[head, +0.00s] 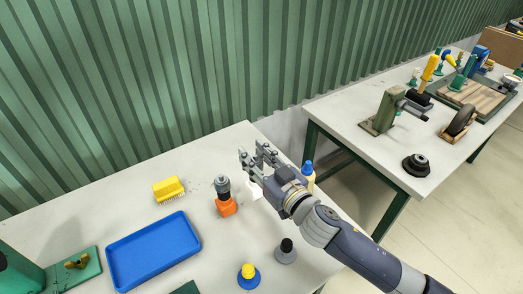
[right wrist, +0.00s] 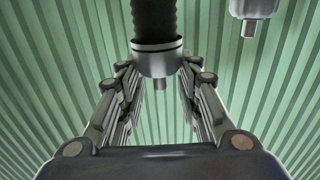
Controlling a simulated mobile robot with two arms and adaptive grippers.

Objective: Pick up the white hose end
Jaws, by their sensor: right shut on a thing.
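My right gripper (head: 258,155) reaches in from the lower right over the near table. In the right wrist view its two fingers (right wrist: 160,100) stand on either side of a black ribbed hose with a silver collar and a small tip (right wrist: 158,62), and it is shut on this hose end. In the head view a white part (head: 256,191) shows just below the gripper, which hides most of it. It looks like the white hose end; I cannot tell whether it touches the table. My left gripper is not in view.
An orange hose end (head: 226,206) stands close left of the gripper. A blue-capped bottle (head: 308,178), a grey piece (head: 286,255) and a yellow-topped blue piece (head: 248,279) stand nearby. A blue tray (head: 152,252) and yellow brush (head: 168,188) lie left. A green corrugated wall is behind.

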